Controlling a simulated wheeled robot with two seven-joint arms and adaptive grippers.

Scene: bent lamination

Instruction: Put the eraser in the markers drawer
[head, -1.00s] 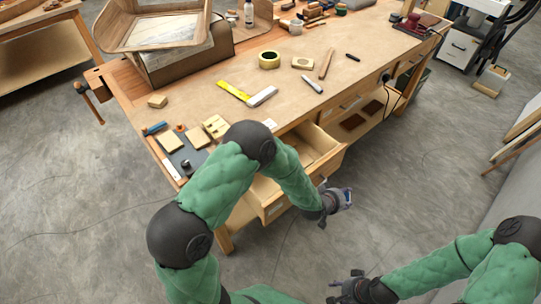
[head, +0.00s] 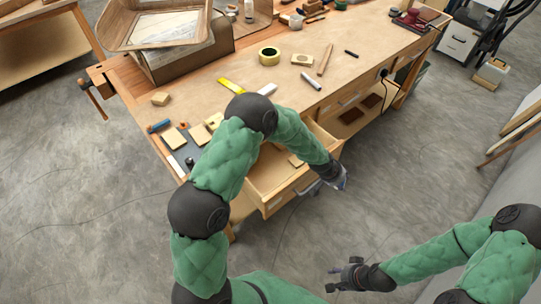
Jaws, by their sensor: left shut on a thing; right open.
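An open drawer (head: 271,206) juts out from the near side of the workbench, with a small light block (head: 296,160) inside. My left gripper (head: 322,186) is at the outer face of this drawer. It is shut on what looks like the drawer's handle; my own wrist partly hides the contact. My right gripper (head: 334,279) is open and empty, low over the floor and apart from the bench. I cannot tell for sure which item is the eraser; a pale block with a dark spot (head: 302,60) lies on the bench. Drawer labels are not readable.
The workbench (head: 225,68) holds a tape roll (head: 269,55), a wooden stick (head: 325,60), a grey marker-like piece (head: 311,81), a dark one (head: 351,54) and a yellow rule (head: 231,86). My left arm crosses the near bench edge.

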